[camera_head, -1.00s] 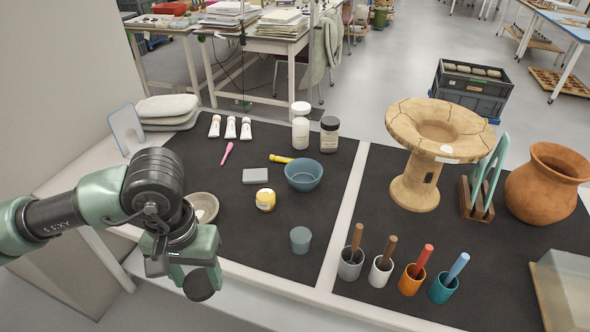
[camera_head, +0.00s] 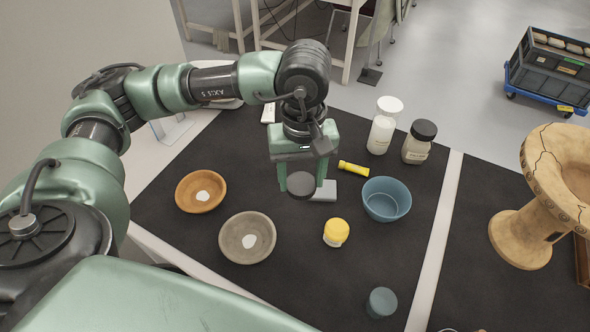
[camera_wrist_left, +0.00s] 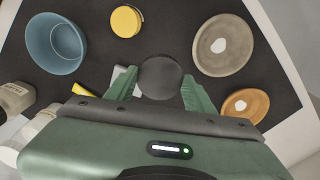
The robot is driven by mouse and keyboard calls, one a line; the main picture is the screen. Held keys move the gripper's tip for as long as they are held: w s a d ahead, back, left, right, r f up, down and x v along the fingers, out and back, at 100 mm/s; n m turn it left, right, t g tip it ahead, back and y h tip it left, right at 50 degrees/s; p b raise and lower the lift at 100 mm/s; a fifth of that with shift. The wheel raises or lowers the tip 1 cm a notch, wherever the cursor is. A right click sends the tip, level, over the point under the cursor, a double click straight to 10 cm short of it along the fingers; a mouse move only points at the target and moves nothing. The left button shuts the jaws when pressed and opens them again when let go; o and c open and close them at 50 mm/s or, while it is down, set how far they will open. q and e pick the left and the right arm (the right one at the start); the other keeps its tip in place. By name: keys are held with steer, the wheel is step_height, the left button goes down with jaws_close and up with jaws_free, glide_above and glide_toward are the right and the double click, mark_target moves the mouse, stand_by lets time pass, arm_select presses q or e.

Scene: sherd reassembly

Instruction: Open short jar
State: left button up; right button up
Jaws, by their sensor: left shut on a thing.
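My left gripper (camera_head: 303,188) is shut on a dark round disc (camera_head: 301,184), which looks like a lid. It holds the disc above the black mat. In the left wrist view the disc (camera_wrist_left: 160,77) sits between the two green fingers. A short jar with a yellow lid (camera_head: 336,232) stands on the mat, apart from the gripper, below and right of it in the head view. It also shows in the left wrist view (camera_wrist_left: 126,21), with the lid on. A jar with a dark lid (camera_head: 418,142) stands at the back, closed. My right gripper is out of view.
A blue bowl (camera_head: 386,199), a yellow tube (camera_head: 354,168) and a grey block (camera_head: 324,191) lie near the gripper. An orange dish (camera_head: 201,191) and a grey dish (camera_head: 247,238) are left. A white jar (camera_head: 384,125) stands behind; a grey-blue cup (camera_head: 381,302) is in front.

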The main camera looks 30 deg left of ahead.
arm_select(q)
steer(key=w+a+r+n, duration=0.1)
steer(key=w+r+n, duration=0.15)
steer(key=n, duration=0.75)
step_height(320, 180, up, 4)
steer(key=m, duration=3.1)
glide_above(294, 169)
steer(key=shift+n, duration=0.3)
step_height(294, 169, down, 15)
steer(key=shift+a, duration=0.1)
step_height(294, 169, down, 5)
steer(key=shift+p, duration=0.3)
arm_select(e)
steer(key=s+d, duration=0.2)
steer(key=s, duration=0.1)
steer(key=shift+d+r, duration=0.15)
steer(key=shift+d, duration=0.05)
